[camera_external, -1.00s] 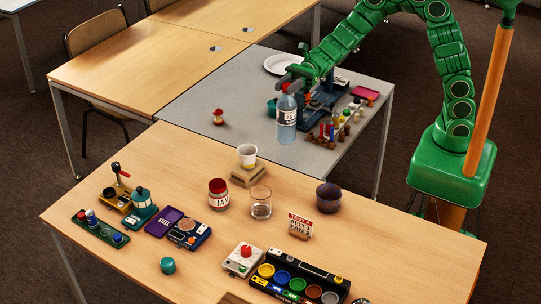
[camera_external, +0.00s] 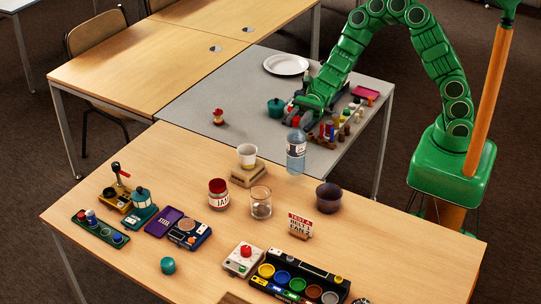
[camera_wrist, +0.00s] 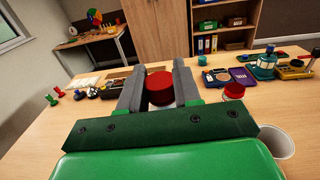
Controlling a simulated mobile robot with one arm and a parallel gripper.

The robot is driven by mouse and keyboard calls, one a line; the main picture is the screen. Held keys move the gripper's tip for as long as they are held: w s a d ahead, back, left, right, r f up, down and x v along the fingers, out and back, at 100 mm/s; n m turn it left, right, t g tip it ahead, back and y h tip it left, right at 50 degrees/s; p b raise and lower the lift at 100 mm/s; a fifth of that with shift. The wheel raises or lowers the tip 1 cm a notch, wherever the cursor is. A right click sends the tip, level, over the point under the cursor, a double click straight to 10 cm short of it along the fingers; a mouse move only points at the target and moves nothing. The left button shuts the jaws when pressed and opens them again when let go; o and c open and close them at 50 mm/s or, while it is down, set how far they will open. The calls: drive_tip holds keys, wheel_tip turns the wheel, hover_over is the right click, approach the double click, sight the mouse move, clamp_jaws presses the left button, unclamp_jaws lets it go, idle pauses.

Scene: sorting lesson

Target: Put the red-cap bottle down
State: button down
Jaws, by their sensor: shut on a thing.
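The red-cap bottle (camera_external: 296,154) is clear and bluish with a white label, and hangs upright below my gripper (camera_external: 296,118) in the external view. Its base appears in line with the far edge of the wooden table (camera_external: 400,250); I cannot tell its height above the surface. In the wrist view, the red cap (camera_wrist: 160,88) sits between the two grey fingers of my gripper (camera_wrist: 160,80), which are shut on it. The bottle's body is hidden there.
The wooden tabletop left of the paint tray (camera_external: 330,276) has bare patches.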

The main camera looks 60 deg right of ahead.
sight(292, 146)
drive_tip(key=shift+f, duration=4.85)
drive_tip(key=c, duration=0.8)
unclamp_jaws()
drive_tip(key=shift+r, duration=0.2)
drive_tip(key=shift+r, duration=0.6)
drive_tip(key=d, duration=1.2)
drive_tip(key=shift+w, duration=0.35)
